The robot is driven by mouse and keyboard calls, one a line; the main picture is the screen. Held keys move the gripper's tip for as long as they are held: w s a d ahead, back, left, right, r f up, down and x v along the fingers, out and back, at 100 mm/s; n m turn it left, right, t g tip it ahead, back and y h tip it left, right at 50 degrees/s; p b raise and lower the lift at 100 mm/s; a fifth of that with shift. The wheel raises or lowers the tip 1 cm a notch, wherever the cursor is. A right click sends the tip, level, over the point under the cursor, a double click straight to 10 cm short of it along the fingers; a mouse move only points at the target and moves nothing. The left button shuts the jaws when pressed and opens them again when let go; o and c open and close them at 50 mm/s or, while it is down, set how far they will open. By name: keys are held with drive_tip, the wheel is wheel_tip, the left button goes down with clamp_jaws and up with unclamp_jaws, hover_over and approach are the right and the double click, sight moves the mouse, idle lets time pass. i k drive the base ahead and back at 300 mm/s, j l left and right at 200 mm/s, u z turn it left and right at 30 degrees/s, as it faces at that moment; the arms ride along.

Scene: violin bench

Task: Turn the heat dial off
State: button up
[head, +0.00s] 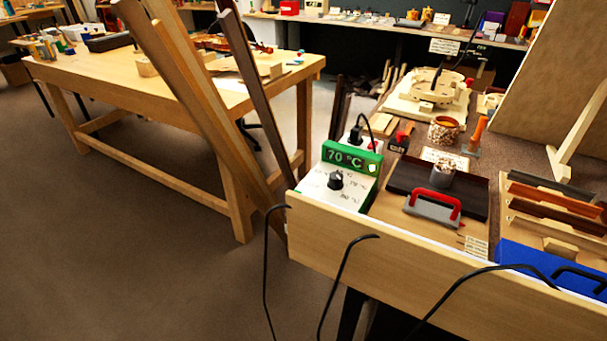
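The heat dial (336,180) is a black knob on the white top face of a control box (318,187) with a green display panel (351,157) that reads 70 °C. Printed temperature labels surround the dial, too small to read surely, and the pointer's exact direction cannot be told. The box stands at the near left corner of the right-hand bench. My gripper is not in view.
A wooden board (430,270) edges the bench front, with black cables hanging over it. Tall wooden planks (190,85) lean just left of the box. A dark tray (407,176) with a red-handled tool (433,205) lies to its right. Open floor (120,240) lies at left.

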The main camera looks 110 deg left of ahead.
sight(335, 183)
drive_tip(key=u, duration=3)
